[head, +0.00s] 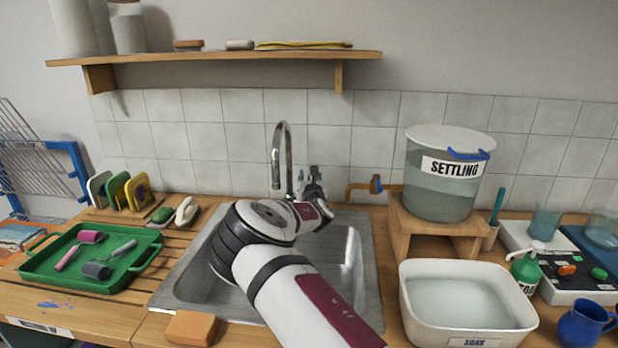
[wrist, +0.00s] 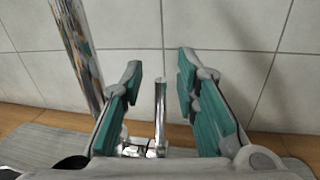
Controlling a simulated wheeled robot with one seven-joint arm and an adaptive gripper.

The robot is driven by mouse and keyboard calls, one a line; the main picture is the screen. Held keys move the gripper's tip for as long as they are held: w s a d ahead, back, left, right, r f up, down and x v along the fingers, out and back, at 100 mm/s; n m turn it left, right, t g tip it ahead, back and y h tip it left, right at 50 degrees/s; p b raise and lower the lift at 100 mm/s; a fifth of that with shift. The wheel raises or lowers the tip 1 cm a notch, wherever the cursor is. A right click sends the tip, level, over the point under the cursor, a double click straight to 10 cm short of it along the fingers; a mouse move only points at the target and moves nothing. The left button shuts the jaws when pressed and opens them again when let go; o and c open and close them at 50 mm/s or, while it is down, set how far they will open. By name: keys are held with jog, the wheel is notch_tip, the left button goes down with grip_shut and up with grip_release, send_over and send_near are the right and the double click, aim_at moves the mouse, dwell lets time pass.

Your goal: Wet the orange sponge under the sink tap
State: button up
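The orange sponge (head: 190,328) lies on the wooden counter at the sink's front left corner. The metal sink (head: 356,262) is in the middle of the head view, partly hidden by my arm. The curved chrome tap (head: 283,150) rises behind it; its column also shows at the left of the wrist view (wrist: 76,45). My gripper (wrist: 160,68) is open and empty, just right of the tap in the head view (head: 314,178). In the wrist view an upright chrome lever (wrist: 160,112) stands between its teal finger pads, with gaps on both sides.
A green tray (head: 36,272) with paint rollers sits left of the sink. Upright coloured pads (head: 118,188) and brushes stand behind it. On the right are a white SOAK basin (head: 411,308), a SETTLING bucket (head: 440,190) on a wooden stand with a brass tap, and a blue jug (head: 584,326).

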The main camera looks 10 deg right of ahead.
grip_shut()
jog(key=shift+s+a+f+b, duration=0.2)
jog(key=shift+f+b, duration=0.15)
jog(key=shift+b, duration=0.2)
jog(key=shift+s+r+t+b, duration=0.2)
jog(key=shift+s+t+b, duration=0.25)
jog(key=shift+t+b, duration=0.2)
grip_release()
jog(key=shift+r, duration=0.1)
